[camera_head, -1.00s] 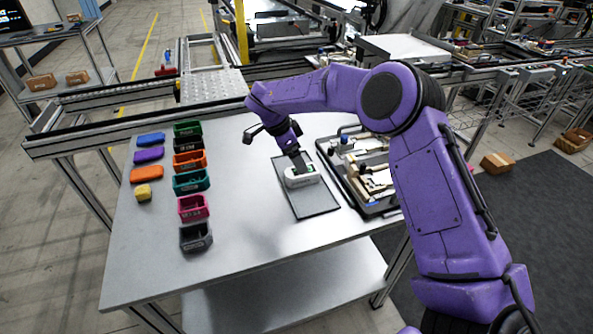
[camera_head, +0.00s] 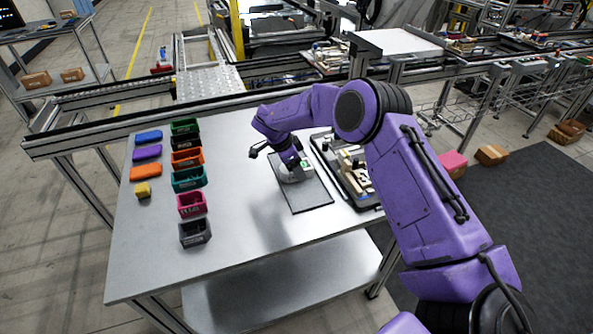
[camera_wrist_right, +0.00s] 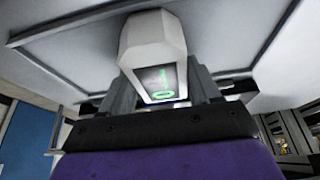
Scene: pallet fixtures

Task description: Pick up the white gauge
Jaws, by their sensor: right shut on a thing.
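The white gauge (camera_head: 292,174) is over the far part of the dark grey mat (camera_head: 308,197) on the table, partly hidden by my gripper. In the right wrist view the gauge (camera_wrist_right: 153,45) shows close up, with a dark display and green marks. My right gripper (camera_head: 298,163) is shut on the gauge, with one finger on each side of it in the right wrist view (camera_wrist_right: 160,98). I cannot tell whether the gauge touches the mat. My left gripper is not in view.
Several coloured bins, among them a teal one (camera_head: 190,179), stand in a column at the table's left. Orange (camera_head: 146,172), purple, blue and yellow pieces lie beside them. A black tray of parts (camera_head: 350,165) is right of the mat. The table's front is clear.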

